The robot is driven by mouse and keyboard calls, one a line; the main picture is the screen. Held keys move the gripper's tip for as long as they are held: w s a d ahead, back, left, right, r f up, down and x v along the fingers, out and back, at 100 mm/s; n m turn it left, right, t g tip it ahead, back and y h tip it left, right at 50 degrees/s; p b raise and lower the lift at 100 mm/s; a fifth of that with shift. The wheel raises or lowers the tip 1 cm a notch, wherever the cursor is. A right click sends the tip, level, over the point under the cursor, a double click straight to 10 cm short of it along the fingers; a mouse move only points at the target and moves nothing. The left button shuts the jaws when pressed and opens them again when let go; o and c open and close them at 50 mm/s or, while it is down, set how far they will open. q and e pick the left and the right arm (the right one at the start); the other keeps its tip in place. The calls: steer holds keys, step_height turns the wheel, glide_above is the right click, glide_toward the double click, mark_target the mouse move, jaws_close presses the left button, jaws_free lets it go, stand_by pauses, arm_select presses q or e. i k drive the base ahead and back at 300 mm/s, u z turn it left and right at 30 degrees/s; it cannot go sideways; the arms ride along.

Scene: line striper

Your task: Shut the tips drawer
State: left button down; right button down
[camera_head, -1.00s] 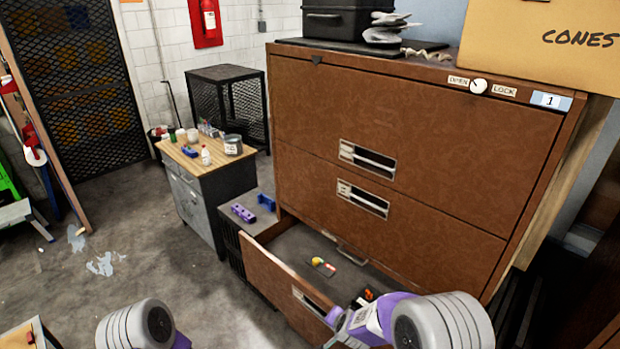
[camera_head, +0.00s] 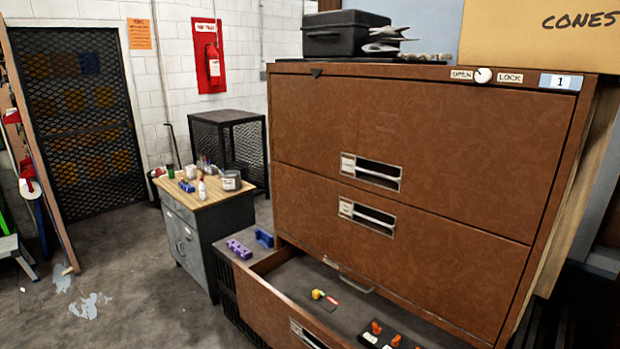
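The brown metal cabinet (camera_head: 400,165) stands on the right in the head view. Its lowest drawer (camera_head: 258,304) is pulled open toward me, with a silver label-and-handle plate (camera_head: 308,335) on its front. Inside the drawer lie a small yellow and red item (camera_head: 319,296) on a dark card and several orange-topped pieces (camera_head: 377,328) nearer the right. The two drawers above are closed. The drawer's lower right part is cut off by the picture edge. Neither of my grippers is in view.
A wood-topped cart (camera_head: 206,191) with bottles and cans stands left of the cabinet. A low dark unit (camera_head: 238,262) with purple and blue items stands beside the open drawer. A black case (camera_head: 343,38) and a cardboard box (camera_head: 545,35) sit on top. Floor at left is open.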

mark_target(274, 297)
steer(key=u, duration=0.35)
steer(key=i, duration=0.65)
steer(key=u, duration=0.65)
